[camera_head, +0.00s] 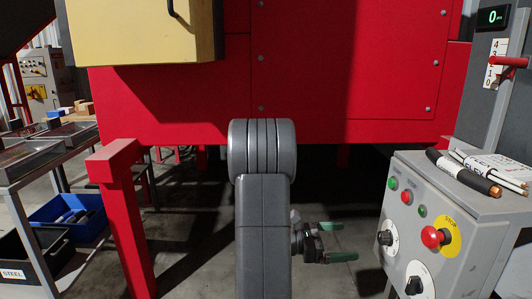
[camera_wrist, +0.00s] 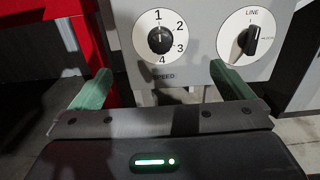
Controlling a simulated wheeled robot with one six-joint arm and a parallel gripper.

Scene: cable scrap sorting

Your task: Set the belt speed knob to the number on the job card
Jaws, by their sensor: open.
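The speed knob (camera_wrist: 160,40) is black on a white round dial marked 1 to 4, with SPEED printed below. Its pale mark seems to point up, towards the 1. In the head view the knob (camera_head: 386,238) is at the left of the grey control box. My gripper (camera_head: 338,242) is open and empty, left of the box and apart from the knob. In the wrist view its green fingers (camera_wrist: 162,88) stand apart, below and to either side of the speed dial. I cannot make out a job card in either view.
A LINE selector (camera_wrist: 250,40) sits right of the speed dial. A red stop button (camera_head: 433,237) on yellow and small coloured buttons (camera_head: 406,197) share the box. Cable pieces (camera_head: 463,172) lie on top. A red post (camera_head: 128,215) stands at left.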

